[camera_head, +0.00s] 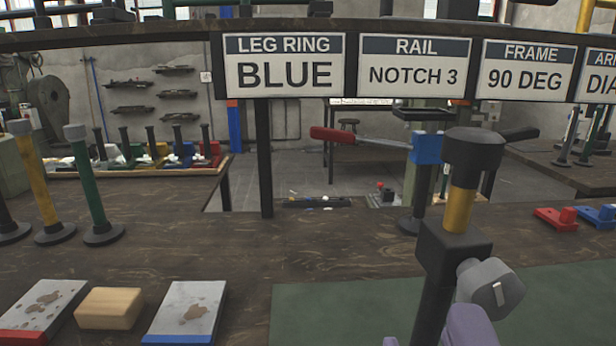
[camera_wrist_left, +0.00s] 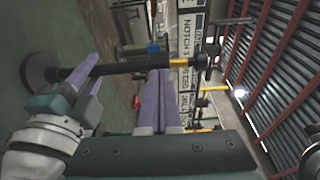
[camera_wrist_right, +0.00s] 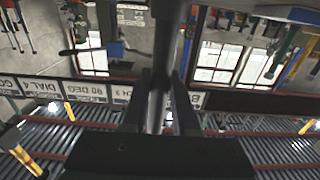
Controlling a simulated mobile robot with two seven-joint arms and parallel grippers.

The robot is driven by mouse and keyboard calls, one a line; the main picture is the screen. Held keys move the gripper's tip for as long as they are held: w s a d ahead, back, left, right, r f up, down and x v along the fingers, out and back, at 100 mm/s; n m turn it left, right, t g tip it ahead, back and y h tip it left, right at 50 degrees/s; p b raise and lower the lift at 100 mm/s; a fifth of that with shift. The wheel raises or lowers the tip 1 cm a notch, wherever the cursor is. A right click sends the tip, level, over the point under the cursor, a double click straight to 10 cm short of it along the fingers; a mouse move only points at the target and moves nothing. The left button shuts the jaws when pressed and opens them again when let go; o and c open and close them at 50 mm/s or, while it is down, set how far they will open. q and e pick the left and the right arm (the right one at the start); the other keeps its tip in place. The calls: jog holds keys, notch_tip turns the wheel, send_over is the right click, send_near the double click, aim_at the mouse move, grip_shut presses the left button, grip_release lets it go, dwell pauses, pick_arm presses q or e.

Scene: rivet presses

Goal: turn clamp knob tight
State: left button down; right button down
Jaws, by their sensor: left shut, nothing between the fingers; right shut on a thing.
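A dark post (camera_head: 432,310) with a yellow band (camera_head: 459,208) and black cap stands upright at right of centre in the head view. A black clamp block (camera_head: 452,250) sits on it, with a grey clamp knob (camera_head: 490,285) at its right. My left gripper (camera_head: 468,328) has purple fingers, shut and empty, just below the knob; they also show in the left wrist view (camera_wrist_left: 157,75). My right gripper (camera_wrist_right: 160,95) is shut on the post, low down; the left wrist view shows it near the round base (camera_wrist_left: 38,72). I cannot tell whether the left fingers touch the knob.
Signs read LEG RING BLUE (camera_head: 284,65), RAIL NOTCH 3 and FRAME 90 DEG. A second stand with a blue clamp (camera_head: 427,148) and red-tipped lever is behind. Posts, plates and a wooden block (camera_head: 109,308) occupy the left. The bench (camera_head: 270,260) between is clear.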

jog(key=shift+d, duration=0.1)
pick_arm(q)
jog(key=s, duration=0.2)
jog(key=s+r, duration=0.1)
jog(key=s, duration=0.1)
jog(key=shift+s+d, duration=0.2)
jog(key=shift+s, duration=0.1)
pick_arm(e)
jog(key=c, duration=0.6)
grip_release()
jog(key=shift+s, duration=0.1)
